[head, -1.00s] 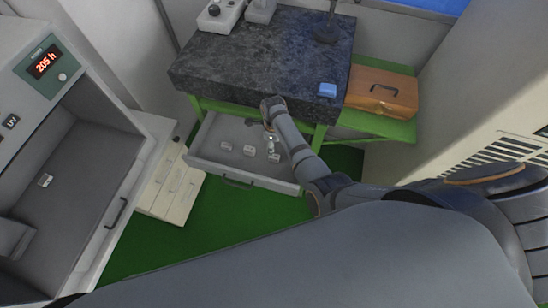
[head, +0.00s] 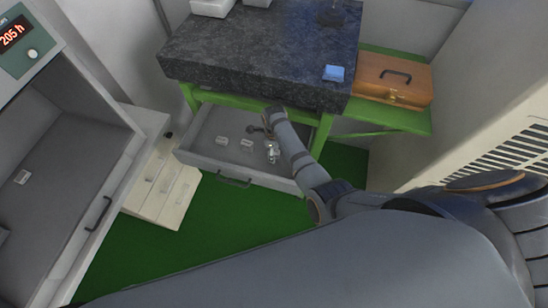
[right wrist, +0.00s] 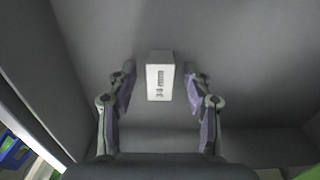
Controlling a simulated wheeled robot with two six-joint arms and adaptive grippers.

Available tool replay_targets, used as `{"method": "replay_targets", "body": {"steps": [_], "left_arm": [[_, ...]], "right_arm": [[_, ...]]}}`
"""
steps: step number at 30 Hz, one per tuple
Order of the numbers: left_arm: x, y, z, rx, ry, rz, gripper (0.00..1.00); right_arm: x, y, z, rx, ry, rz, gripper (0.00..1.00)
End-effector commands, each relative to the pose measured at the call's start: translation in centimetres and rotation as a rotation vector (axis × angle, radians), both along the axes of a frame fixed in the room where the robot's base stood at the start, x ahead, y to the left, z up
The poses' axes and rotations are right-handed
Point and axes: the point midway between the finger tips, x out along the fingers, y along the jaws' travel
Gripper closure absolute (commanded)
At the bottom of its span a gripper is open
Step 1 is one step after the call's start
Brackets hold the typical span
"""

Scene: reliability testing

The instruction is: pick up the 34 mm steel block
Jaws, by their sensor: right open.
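The steel block marked "34 mm" (right wrist: 160,77) is a pale upright-looking box in the right wrist view. It lies on the grey drawer floor. My right gripper (right wrist: 159,72) is open, with one finger on each side of the block and a visible gap on both sides. I cannot tell how far the fingertips are above the floor. In the head view my right gripper (head: 271,152) reaches down into the open drawer (head: 200,160) and largely covers what is below it. Two other small blocks, one left (head: 222,141) and one nearer (head: 247,142), lie to its left. My left gripper is not in view.
A dark granite table (head: 260,50) stands above the drawer, with a blue item (head: 334,73) at its corner. A wooden case (head: 393,80) sits on a green shelf to the right. An open grey chamber (head: 70,160) stands at the left. Drawer walls surround the gripper.

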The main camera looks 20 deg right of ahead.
Motion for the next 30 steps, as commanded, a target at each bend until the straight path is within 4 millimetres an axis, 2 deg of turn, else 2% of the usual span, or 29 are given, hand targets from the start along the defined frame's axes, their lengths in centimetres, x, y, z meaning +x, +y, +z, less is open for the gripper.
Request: {"method": "replay_targets", "body": {"steps": [6, 7, 18, 30], "left_arm": [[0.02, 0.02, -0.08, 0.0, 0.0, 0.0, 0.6], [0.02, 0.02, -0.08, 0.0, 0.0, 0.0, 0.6], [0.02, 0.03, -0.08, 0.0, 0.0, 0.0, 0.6], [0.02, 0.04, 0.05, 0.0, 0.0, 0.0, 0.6]], "right_arm": [[0.04, 0.02, -0.02, 0.0, -0.001, 0.0, 0.49], [0.04, 0.02, -0.02, 0.0, -0.001, 0.0, 0.52], [0.05, 0.02, -0.03, 0.0, -0.001, 0.0, 1.0], [0.09, 0.0, 0.14, 0.001, -0.002, 0.0, 1.0]]}}
